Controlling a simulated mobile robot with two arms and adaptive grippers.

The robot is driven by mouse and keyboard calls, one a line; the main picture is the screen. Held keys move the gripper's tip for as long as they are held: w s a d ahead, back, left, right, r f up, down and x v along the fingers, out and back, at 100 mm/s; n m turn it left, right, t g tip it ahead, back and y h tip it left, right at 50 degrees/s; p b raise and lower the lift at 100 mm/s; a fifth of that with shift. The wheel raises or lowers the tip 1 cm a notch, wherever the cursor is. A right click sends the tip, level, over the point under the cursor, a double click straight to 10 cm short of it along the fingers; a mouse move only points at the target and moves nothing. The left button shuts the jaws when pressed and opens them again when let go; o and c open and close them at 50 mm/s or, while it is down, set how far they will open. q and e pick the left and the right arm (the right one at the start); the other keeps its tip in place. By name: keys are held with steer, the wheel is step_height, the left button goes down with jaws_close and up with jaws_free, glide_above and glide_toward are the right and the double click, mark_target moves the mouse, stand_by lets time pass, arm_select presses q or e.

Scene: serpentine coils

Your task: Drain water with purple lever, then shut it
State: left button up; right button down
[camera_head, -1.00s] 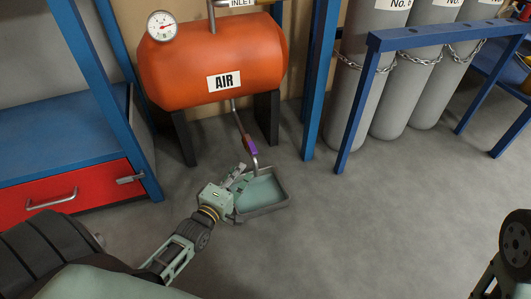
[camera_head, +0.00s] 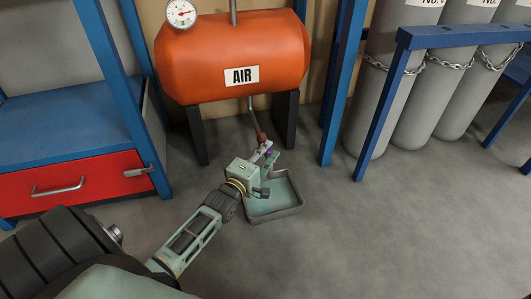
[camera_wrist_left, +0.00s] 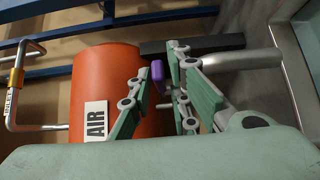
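The purple lever (camera_head: 270,154) is on the drain pipe below the orange AIR tank (camera_head: 235,58). It shows only in part behind my left fingers and lies across the pipe. My left gripper (camera_head: 266,150) is at the lever, over the tray. In the left wrist view the purple lever (camera_wrist_left: 157,71) is between the tips of my left gripper (camera_wrist_left: 158,78), whose fingers are apart. I cannot tell whether a finger touches it. The drain tray (camera_head: 277,214) stands on the floor below, its inside greenish. Water flow cannot be made out. My right gripper is out of view.
The tank's dark legs (camera_head: 197,136) stand either side of the pipe. A blue shelf with a red drawer (camera_head: 73,182) is at left. Chained grey cylinders (camera_head: 385,95) behind a blue frame are at right. The floor right of the tray is clear.

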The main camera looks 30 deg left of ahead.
arm_select(q)
steer(key=shift+c, duration=0.4)
jaws_close()
